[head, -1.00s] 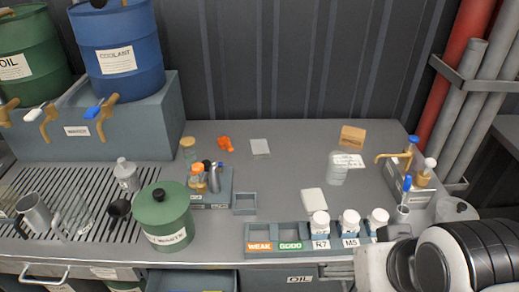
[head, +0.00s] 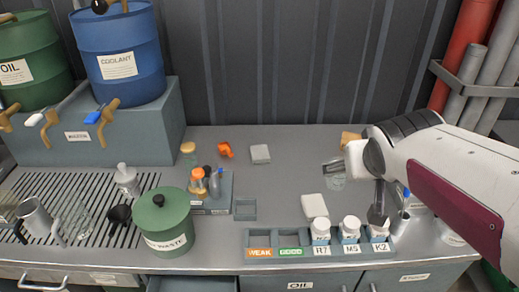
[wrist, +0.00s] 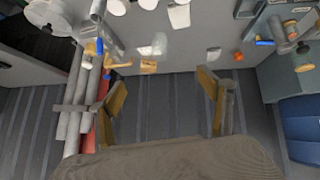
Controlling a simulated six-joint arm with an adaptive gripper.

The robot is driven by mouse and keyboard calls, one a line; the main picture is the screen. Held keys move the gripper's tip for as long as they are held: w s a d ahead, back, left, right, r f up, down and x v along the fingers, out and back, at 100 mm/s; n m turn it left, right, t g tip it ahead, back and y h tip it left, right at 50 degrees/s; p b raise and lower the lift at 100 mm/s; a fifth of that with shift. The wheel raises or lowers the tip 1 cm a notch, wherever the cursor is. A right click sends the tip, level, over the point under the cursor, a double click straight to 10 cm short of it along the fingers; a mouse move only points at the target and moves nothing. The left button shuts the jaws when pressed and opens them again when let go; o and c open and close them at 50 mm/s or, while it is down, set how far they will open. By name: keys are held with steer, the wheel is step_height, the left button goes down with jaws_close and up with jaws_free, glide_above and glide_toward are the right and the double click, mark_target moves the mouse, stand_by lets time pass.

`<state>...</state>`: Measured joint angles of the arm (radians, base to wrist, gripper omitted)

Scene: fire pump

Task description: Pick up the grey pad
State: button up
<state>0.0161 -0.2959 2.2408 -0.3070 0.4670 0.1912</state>
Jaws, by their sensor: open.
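The grey pad (head: 260,154) lies flat on the bench towards the back wall, right of a small orange object. It also shows in the wrist view (wrist: 213,53), near the bench's back edge and beyond the right finger. My gripper (wrist: 162,80) is open with nothing between its fingers. In the head view my arm reaches in from the right, and its end is above the right part of the bench, well to the right of the pad. The fingers are partly hidden there.
A pale pad (head: 313,206) lies nearer the front. A clear jar (head: 335,182) and a wooden block (head: 349,139) are near my arm's end. A labelled rack (head: 290,241) holds white-capped bottles. The bench around the grey pad is clear.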

steer(key=w+a+f+n+t+y, duration=0.1)
steer(key=w+a+f+t, duration=0.15)
steer(key=w, duration=1.05)
steer(key=w+a+f+n+t+y, duration=0.1)
steer(key=w+f+n, duration=0.15)
steer(key=w, duration=0.95)
steer(key=w+a+f+n+y, duration=0.1)
steer(key=w+a+f+y, duration=0.2)
steer(key=w+a+f, duration=0.35)
steer(key=n+g+y, duration=0.1)
steer(key=n+y, duration=0.1)
steer(key=y, duration=0.2)
glide_toward(260, 154)
steer(key=w, duration=0.1)
steer(key=w+r, duration=0.1)
steer(key=shift+w+d+r, duration=0.1)
steer(key=shift+w+d, duration=0.15)
steer(key=shift+w, duration=0.1)
steer(key=shift+a+f+g, duration=0.25)
steer(key=shift+f, duration=0.1)
steer(key=shift+x, duration=1.25)
steer(key=shift+a+f, duration=0.1)
